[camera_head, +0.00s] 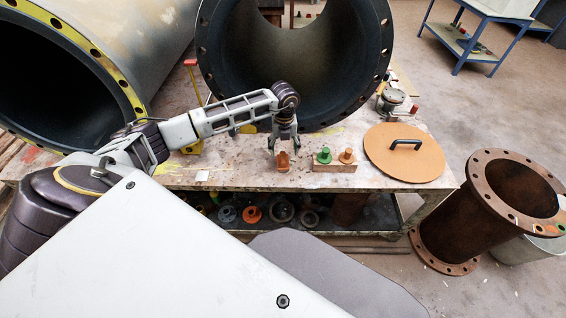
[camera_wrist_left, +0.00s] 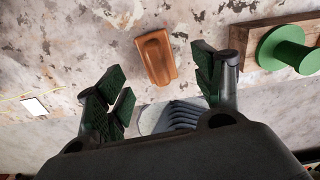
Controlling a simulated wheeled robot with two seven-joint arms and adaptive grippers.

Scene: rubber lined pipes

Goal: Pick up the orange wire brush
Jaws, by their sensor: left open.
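The orange wire brush (camera_head: 283,161) lies on the worn workbench, just under my left gripper (camera_head: 284,147) in the head view. In the left wrist view it shows as an orange block (camera_wrist_left: 156,57) on the speckled bench top, beyond the gap between the fingers. My left gripper (camera_wrist_left: 165,90) is open, with its green-padded fingers spread apart. The fingers look clear of the brush; the exact height above the bench is hard to tell. My right gripper is not in view.
Right of the brush, a wooden block (camera_head: 335,167) bears a green knob (camera_head: 324,155) and an orange one. Further right is a round orange board (camera_head: 404,160) with a dark handle. Large rubber-lined pipes (camera_head: 290,60) stand behind. Parts fill the shelf below.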

